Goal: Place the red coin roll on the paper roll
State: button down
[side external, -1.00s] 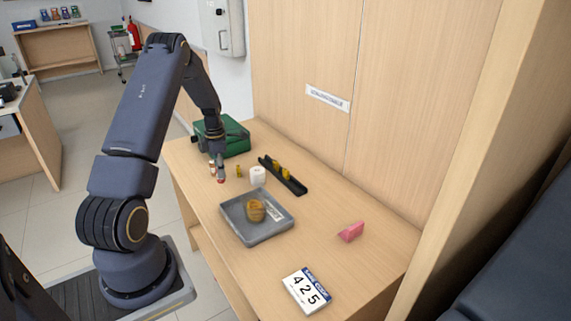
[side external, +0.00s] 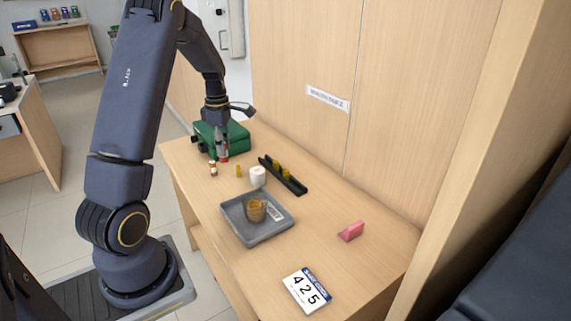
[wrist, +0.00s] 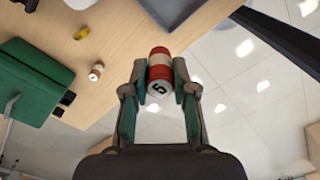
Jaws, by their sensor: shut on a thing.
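My gripper (side external: 222,152) is shut on the red coin roll (wrist: 159,72), a red and white cylinder whose end face carries a dark number. It also shows in the side view as a small red piece (side external: 224,158) at the fingertips, held above the counter in front of the green box. The white paper roll (side external: 258,176) stands upright on the counter, to the right of and nearer the camera than my gripper. In the wrist view I cannot make out the paper roll clearly.
A green box (side external: 231,138) stands at the back left. A black rack (side external: 299,188) holds yellow rolls. A grey tray (side external: 236,232), pink block (side external: 351,231) and number card (side external: 306,291) lie nearer.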

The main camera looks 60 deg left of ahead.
jog(key=w, duration=0.3)
send_near(258, 170)
jog(key=shift+s+d+f+m, duration=0.15)
jog(key=shift+s+d+m, duration=0.2)
jog(key=shift+m, duration=0.05)
jog(key=shift+w+a+f, duration=0.15)
jog(key=shift+w+f, duration=0.1)
jog(key=shift+f, duration=1.7)
jog(key=shift+f, duration=0.15)
jog(key=c, duration=0.9)
grip_release()
